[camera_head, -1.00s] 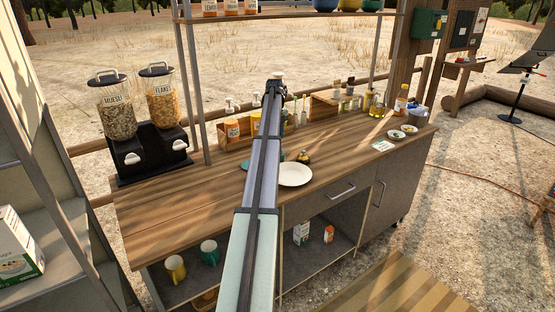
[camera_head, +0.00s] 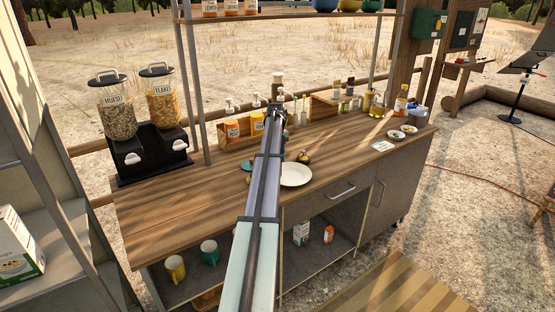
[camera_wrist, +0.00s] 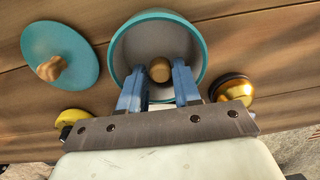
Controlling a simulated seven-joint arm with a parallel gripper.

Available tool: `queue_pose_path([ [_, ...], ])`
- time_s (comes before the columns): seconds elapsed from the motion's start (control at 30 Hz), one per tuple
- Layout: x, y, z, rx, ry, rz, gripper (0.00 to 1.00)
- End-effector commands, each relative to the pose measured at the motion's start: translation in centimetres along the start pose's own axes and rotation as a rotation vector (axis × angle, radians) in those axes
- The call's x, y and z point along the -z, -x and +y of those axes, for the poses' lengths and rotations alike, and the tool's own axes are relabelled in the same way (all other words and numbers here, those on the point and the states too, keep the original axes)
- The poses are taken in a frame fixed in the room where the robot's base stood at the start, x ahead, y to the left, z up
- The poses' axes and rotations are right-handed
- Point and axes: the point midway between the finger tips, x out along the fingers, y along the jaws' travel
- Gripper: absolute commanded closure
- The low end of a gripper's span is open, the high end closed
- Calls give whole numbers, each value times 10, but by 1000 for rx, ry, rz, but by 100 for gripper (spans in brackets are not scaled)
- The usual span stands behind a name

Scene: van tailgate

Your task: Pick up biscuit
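A round brown biscuit (camera_wrist: 159,70) lies inside a teal-rimmed round jar (camera_wrist: 205,55) with a grey interior in the wrist view. My gripper (camera_wrist: 160,76) has its two blue fingers apart, pointing into the jar. The biscuit sits between the fingertips or just beyond them, with small gaps to each side; its depth relative to the tips is hard to tell. The jar's teal lid (camera_wrist: 75,38) with a wooden knob lies left of it on the counter. In the head view my arm hides the fingers, the biscuit and most of the jar.
A white plate (camera_head: 295,175) lies on the wooden counter (camera_head: 180,200) right of my arm. A gold and black round item (camera_wrist: 235,87) stands right of the jar, a yellow item (camera_wrist: 72,115) at its lower left. Behind is a wooden box with orange packs (camera_head: 232,128).

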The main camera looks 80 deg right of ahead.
Motion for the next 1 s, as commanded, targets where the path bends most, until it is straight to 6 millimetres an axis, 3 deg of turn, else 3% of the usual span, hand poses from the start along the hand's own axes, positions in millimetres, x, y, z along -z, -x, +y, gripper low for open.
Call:
queue_pose_path([
  [0.17, 1, -6, 0, -1, 0, 4, 69],
  [0.5, 2, -9, -1, 1, -1, 6, 100],
  [0.83, 2, -6, -4, 4, -2, 6, 100],
  [1.0, 1, 13, -4, 5, -2, 4, 100],
])
